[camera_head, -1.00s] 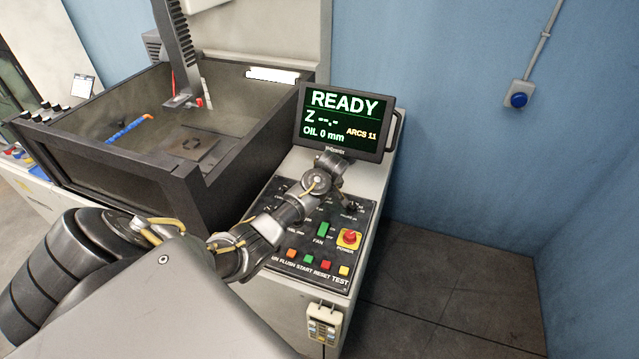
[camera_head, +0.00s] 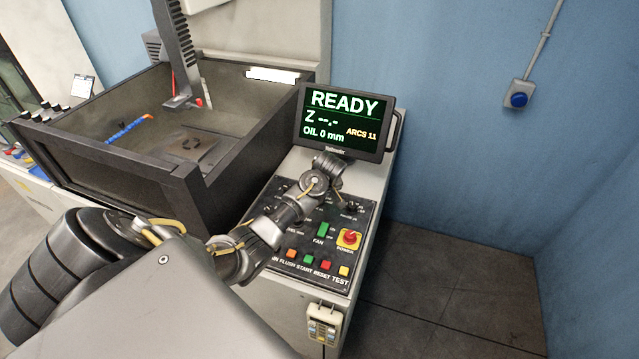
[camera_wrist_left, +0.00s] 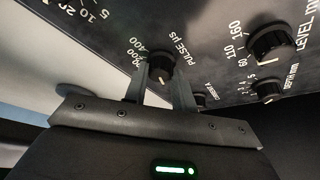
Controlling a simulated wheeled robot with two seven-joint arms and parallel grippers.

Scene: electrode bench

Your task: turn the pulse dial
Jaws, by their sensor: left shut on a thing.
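The pulse dial (camera_wrist_left: 160,66) is a black knob with a white pointer line, under the label "PULSE µs" on the dark control panel (camera_head: 345,268). In the left wrist view my left gripper (camera_wrist_left: 160,82) has its two fingers on either side of this dial and is shut on it. In the head view my left arm reaches over the panel's upper part, and its wrist hides the gripper and the pulse dial. My right gripper does not show in either view.
Nearby are the level dial (camera_wrist_left: 272,47), the depth dial (camera_wrist_left: 268,91) and a partly hidden current dial (camera_wrist_left: 201,99). A monitor (camera_head: 345,121) reading READY stands just behind my wrist. A red power knob (camera_head: 349,238) and several coloured buttons lie nearer. A dark tank (camera_head: 235,160) stands left.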

